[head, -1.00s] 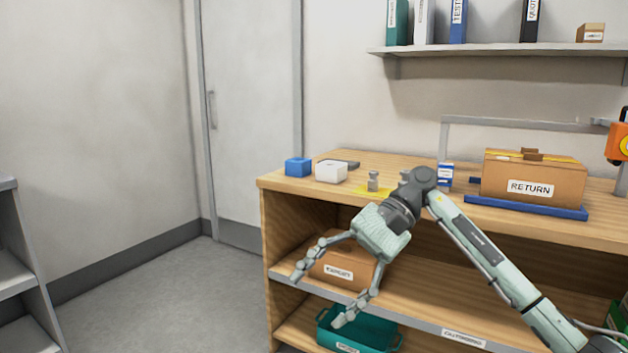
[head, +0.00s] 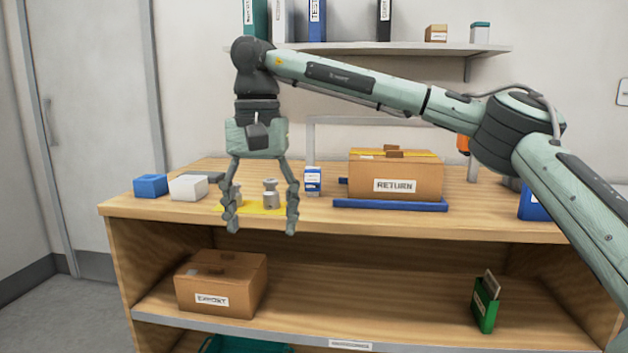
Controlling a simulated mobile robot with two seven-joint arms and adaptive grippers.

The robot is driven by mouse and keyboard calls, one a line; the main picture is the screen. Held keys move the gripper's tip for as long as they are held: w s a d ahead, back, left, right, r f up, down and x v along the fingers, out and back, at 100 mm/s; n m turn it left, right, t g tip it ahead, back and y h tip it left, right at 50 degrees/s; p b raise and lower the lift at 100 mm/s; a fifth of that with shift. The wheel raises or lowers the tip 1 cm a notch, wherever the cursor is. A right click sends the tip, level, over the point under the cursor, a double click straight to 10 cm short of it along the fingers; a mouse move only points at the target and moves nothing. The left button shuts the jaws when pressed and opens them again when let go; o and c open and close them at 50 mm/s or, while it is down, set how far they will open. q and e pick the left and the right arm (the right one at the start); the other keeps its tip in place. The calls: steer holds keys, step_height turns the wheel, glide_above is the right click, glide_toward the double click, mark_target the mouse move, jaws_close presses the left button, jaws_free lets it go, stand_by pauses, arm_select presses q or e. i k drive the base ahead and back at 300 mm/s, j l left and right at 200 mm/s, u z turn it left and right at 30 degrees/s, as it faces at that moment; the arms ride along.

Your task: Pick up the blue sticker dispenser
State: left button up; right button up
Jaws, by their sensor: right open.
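A small blue box-shaped item (head: 151,186), which looks like the blue sticker dispenser, sits at the left end of the wooden tabletop, beside a similar white one (head: 188,188). My right gripper (head: 262,218) hangs fingers down, open and empty, to the right of both. Its fingers show in front of a yellow mat (head: 262,209) with small metal weights (head: 270,194). I cannot tell how far it is from the mat. My left gripper is not in view.
A blue-and-white carton (head: 313,181) and a RETURN box (head: 395,174) on a blue platform (head: 390,204) stand to the right. Another blue object (head: 530,206) is partly hidden by my right arm. A cardboard box (head: 222,284) and a green holder (head: 485,305) are on the lower shelf.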

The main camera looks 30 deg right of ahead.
mark_target(312, 175)
steer(key=i+l, duration=1.35)
